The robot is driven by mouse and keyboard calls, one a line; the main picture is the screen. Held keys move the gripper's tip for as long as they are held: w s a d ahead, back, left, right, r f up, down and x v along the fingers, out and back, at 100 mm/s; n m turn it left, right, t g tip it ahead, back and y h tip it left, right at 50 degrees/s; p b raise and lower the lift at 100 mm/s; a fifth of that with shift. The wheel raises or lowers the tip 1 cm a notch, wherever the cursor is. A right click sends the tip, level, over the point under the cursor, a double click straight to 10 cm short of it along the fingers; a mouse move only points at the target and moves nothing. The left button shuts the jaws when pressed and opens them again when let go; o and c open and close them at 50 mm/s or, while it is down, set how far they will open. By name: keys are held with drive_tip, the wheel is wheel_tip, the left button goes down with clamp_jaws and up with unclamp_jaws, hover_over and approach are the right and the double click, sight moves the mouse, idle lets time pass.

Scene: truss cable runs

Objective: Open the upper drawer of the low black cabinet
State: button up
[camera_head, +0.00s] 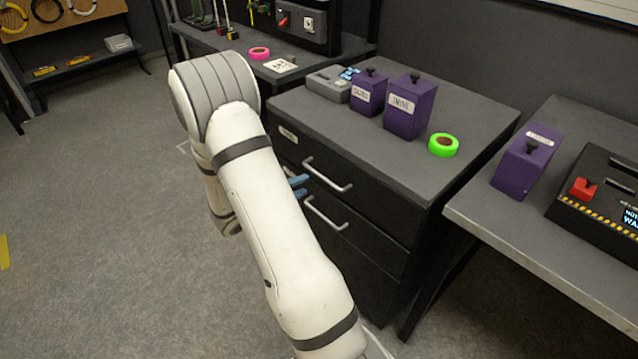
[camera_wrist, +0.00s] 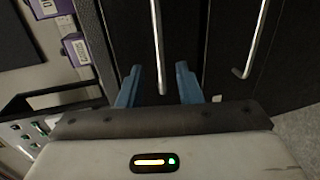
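The low black cabinet (camera_head: 375,190) has two drawers with silver bar handles. The upper drawer's handle (camera_head: 328,175) is in full view in the head view, with the lower drawer's handle (camera_head: 326,214) below it. Both drawers look shut. My gripper (camera_head: 299,186) is in front of the cabinet, mostly hidden behind my arm; only its blue fingers show. In the wrist view my gripper (camera_wrist: 159,78) is open, with the upper handle (camera_wrist: 157,45) lying between its fingers in the picture. I cannot tell whether they touch it. The lower handle (camera_wrist: 252,42) is to the right.
On the cabinet top stand purple boxes (camera_head: 411,108), a grey device (camera_head: 331,84) and a green tape roll (camera_head: 443,145). A table with a purple box (camera_head: 526,163) and a control panel (camera_head: 605,205) is at right. Grey floor at left is clear.

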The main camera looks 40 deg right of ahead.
drive_tip(key=x, duration=0.7)
drive_tip(key=shift+d, duration=0.15)
clamp_jaws()
idle(0.4)
